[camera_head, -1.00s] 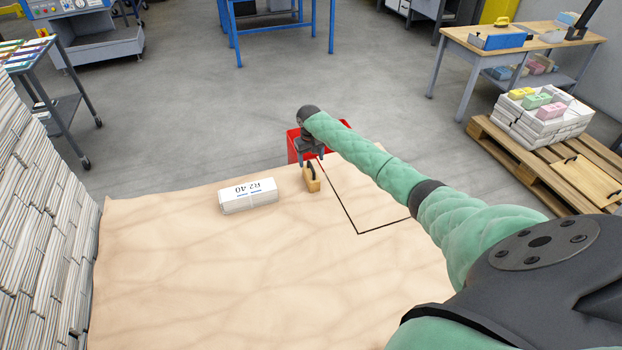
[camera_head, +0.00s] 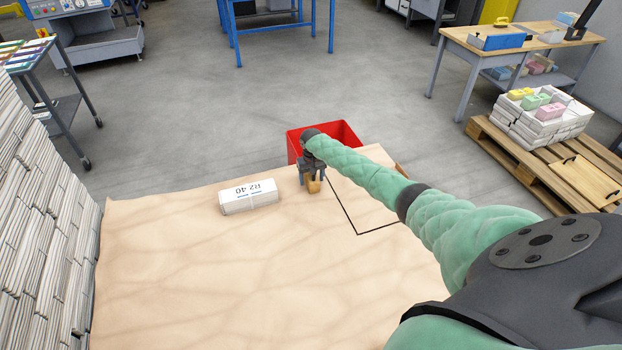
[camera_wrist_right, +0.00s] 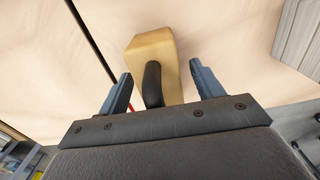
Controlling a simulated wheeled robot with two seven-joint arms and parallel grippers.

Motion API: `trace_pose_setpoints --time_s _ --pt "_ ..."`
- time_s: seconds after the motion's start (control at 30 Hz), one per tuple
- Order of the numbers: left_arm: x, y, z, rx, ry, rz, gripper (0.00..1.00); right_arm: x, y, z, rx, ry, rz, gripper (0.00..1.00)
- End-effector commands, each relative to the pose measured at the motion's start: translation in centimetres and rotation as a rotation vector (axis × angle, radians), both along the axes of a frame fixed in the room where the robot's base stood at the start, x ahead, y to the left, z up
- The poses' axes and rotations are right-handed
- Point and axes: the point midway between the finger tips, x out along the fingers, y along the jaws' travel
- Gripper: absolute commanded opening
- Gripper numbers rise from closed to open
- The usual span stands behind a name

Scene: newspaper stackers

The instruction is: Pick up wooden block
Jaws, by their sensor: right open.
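The wooden block (camera_head: 314,187) stands on the tan table near its far edge, partly hidden by my right gripper (camera_head: 312,177) in the head view. In the right wrist view the block (camera_wrist_right: 165,51) is pale wood with a black curved handle (camera_wrist_right: 152,85) on top. My right gripper (camera_wrist_right: 162,88) is open, its two blue-grey fingers apart on either side of the handle. The frames do not show the fingers touching it. My left gripper does not show.
A white wrapped bundle (camera_head: 249,196) marked "R2 40" lies left of the block. A red bin (camera_head: 345,132) stands beyond the table's far edge. A black outline (camera_head: 352,226) marks the table at right. Newspaper stacks (camera_head: 40,230) rise at left. The table's front is clear.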

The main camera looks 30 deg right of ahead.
Motion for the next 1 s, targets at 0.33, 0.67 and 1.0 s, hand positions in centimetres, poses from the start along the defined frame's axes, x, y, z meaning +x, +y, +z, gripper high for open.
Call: trace_pose_setpoints --time_s 0.33,0.67,1.0 --pt "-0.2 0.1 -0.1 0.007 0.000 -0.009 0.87 0.0 0.0 -0.1 0.000 -0.001 0.000 0.43" --pt "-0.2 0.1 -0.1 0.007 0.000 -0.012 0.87 0.0 0.0 0.0 0.000 -0.001 0.000 0.11" --pt "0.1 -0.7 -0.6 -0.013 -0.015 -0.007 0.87 0.1 -0.2 2.7 0.000 -0.005 0.001 0.11"
